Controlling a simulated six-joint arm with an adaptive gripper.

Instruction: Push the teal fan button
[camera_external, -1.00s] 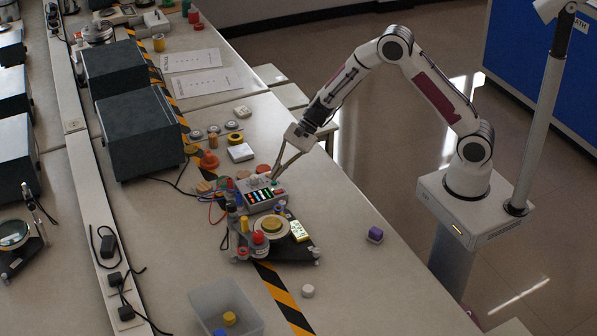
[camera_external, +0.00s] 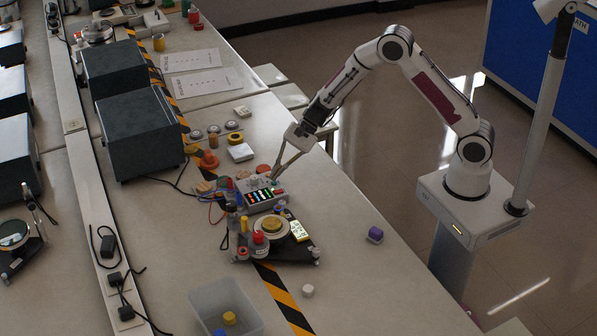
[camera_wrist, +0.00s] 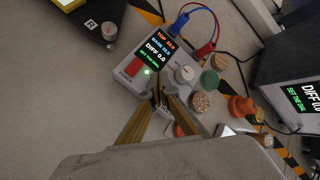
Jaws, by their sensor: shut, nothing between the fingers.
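A grey control box (camera_external: 257,184) with a lit colored display stands on the bench, and the box (camera_wrist: 140,82) also shows in the wrist view. Its panel has a red rectangular switch, a small lit green lamp (camera_wrist: 147,72) and a white knob (camera_wrist: 185,73). My gripper (camera_external: 272,178) points down at the panel; its fingertips (camera_wrist: 158,97) are together with nothing between them. They are at the panel near the lamp and knob; contact cannot be told. No clearly teal button shows; the fingers cover part of the panel. A green round piece (camera_wrist: 209,78) lies beside the box.
A dark-based apparatus with a round plate (camera_external: 271,225) stands in front of the box. Orange and wooden round pieces (camera_wrist: 201,102) lie close beside the box. Red and blue wires (camera_wrist: 212,22) run from it. A clear bin (camera_external: 225,305) stands at the front; the bench right of it is mostly clear.

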